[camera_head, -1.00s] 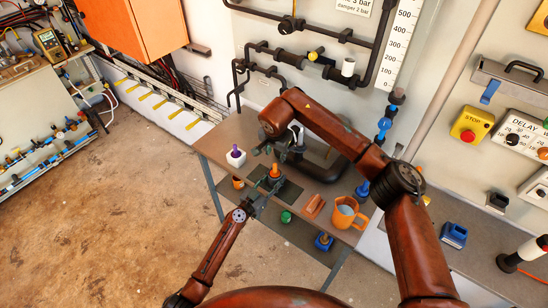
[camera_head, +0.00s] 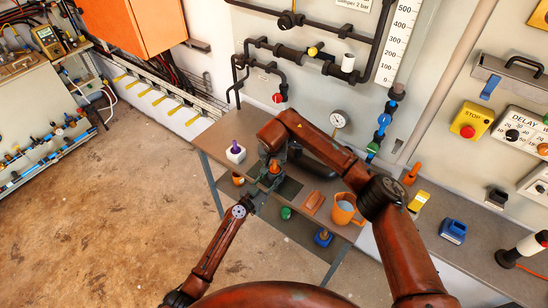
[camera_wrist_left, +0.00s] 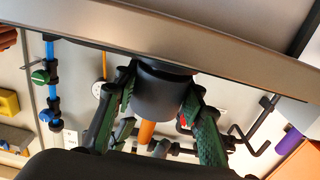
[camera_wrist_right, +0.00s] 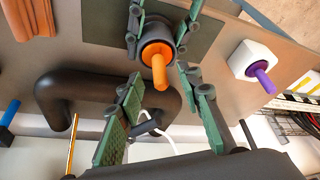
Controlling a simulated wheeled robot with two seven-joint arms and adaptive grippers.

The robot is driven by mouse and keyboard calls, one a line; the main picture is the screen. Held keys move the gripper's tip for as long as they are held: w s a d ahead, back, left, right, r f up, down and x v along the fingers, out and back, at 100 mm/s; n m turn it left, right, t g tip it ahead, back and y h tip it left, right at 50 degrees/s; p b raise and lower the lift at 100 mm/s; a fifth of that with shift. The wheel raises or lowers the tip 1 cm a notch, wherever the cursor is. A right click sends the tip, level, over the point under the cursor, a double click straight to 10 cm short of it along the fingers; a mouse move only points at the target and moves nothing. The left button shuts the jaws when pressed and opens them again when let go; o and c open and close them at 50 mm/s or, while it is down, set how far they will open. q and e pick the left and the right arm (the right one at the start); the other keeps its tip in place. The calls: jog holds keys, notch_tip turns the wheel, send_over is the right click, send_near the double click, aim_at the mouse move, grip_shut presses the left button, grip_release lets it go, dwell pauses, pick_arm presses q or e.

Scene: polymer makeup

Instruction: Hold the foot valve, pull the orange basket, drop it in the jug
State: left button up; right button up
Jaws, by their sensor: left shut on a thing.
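The foot valve, a short black cylinder (camera_wrist_right: 157,50), is clasped by my left gripper (camera_head: 262,186). In the left wrist view the valve (camera_wrist_left: 160,92) sits between the green-padded fingers (camera_wrist_left: 160,105). The orange basket (camera_wrist_right: 160,70) sticks out of the valve's open end, and it also shows in the head view (camera_head: 275,168). My right gripper (camera_wrist_right: 165,110) is open, with its fingers on either side of the basket's line and apart from it. The orange jug (camera_head: 345,213) stands on the table's right side with pale contents inside.
A white block with a purple peg (camera_head: 236,153) stands left of the grippers on the table. An orange-brown block (camera_head: 314,202) lies between grippers and jug. Black pipes run along the wall behind. A lower shelf holds a green item (camera_head: 286,213) and a blue item (camera_head: 323,237).

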aim_at(274, 168)
jog(key=shift+x, duration=1.3)
jog(key=shift+c, duration=0.2)
grip_shut()
